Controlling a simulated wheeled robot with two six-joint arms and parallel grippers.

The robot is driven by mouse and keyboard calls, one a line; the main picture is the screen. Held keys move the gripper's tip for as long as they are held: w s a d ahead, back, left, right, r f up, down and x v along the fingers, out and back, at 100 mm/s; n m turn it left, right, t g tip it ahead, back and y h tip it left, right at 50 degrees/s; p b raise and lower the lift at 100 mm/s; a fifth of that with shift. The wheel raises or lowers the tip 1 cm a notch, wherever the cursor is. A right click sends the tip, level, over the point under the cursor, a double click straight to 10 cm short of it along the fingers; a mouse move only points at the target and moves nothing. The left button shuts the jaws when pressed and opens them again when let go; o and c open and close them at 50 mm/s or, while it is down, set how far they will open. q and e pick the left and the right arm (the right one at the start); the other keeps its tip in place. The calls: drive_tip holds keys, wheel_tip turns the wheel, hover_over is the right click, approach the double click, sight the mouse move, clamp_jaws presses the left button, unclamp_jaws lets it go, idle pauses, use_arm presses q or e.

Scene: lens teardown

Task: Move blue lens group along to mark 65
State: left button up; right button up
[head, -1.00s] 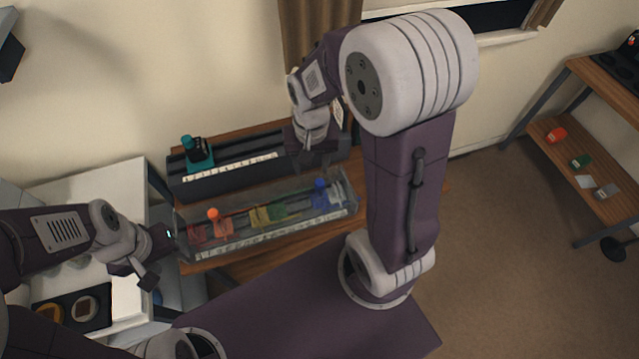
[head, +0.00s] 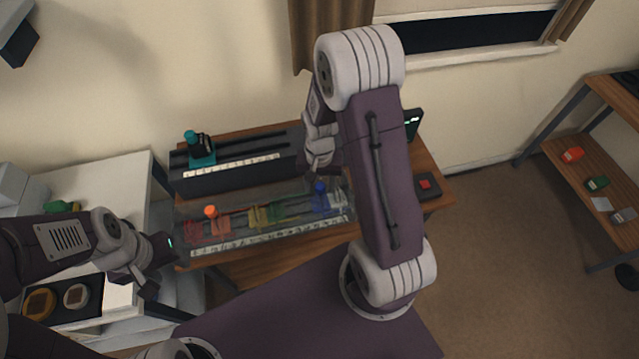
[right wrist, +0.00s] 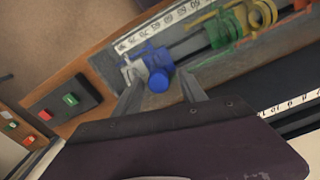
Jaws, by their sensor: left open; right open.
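The blue lens group (head: 321,196) sits on the rail of the clear-walled bench (head: 262,243), near its right end. In the right wrist view the blue lens group (right wrist: 156,68) has a round blue knob facing the camera, over a numbered white scale (right wrist: 160,32). My right gripper (right wrist: 160,92) is open, its two fingers on either side of the blue knob, apart from each other; I cannot tell whether they touch it. In the head view my right gripper (head: 322,172) is just above the blue group. My left gripper (head: 140,275) is open and empty, left of the bench.
Green (right wrist: 217,30), yellow and orange (head: 211,212) groups share the rail to the left of blue. A second dark rail with a teal-knobbed carriage (head: 200,155) lies behind. A box with red and green buttons (right wrist: 60,104) stands off the bench's right end.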

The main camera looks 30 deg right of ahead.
drive_tip(key=shift+s+d, duration=0.1)
drive_tip(key=shift+s, duration=0.05)
drive_tip(key=c, duration=0.3)
clamp_jaws()
idle(1.0)
